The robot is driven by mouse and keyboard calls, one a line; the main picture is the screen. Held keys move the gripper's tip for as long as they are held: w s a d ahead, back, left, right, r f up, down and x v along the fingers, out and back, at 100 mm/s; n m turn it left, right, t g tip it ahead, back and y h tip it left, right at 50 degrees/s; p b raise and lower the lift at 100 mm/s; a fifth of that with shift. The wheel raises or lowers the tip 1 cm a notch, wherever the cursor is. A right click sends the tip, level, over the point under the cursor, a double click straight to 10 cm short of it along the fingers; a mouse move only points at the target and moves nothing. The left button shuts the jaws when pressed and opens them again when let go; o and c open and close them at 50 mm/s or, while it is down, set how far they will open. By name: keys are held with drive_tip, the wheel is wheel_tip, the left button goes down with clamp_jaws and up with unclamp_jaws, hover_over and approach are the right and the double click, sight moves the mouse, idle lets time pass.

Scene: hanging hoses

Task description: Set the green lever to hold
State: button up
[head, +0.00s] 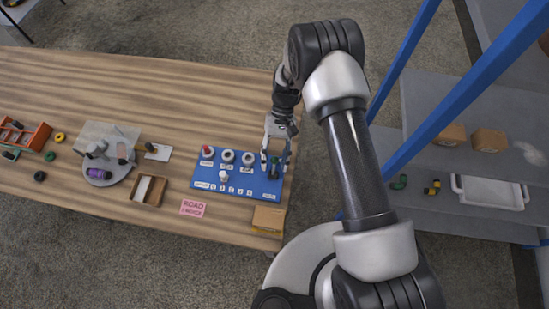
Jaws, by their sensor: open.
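A blue control panel (211,184) lies near the right end of the wooden table. The green lever (274,172) stands at the panel's right side and looks dark green. My gripper (275,162) reaches down over it from above, open, with its fingers around the lever's upper part. I cannot tell whether the fingers touch it. The fingers partly hide the lever, and its exact setting and the small label below it are too small to read.
The panel also bears a red-topped dial (207,151), two more round dials and a white knob (224,176). A pink sign (193,208) and a cardboard box (268,218) lie in front. A small wooden tray (149,190) is to the left. The table's back is clear.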

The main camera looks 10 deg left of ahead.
drive_tip(key=v, duration=1.2)
idle(0.5)
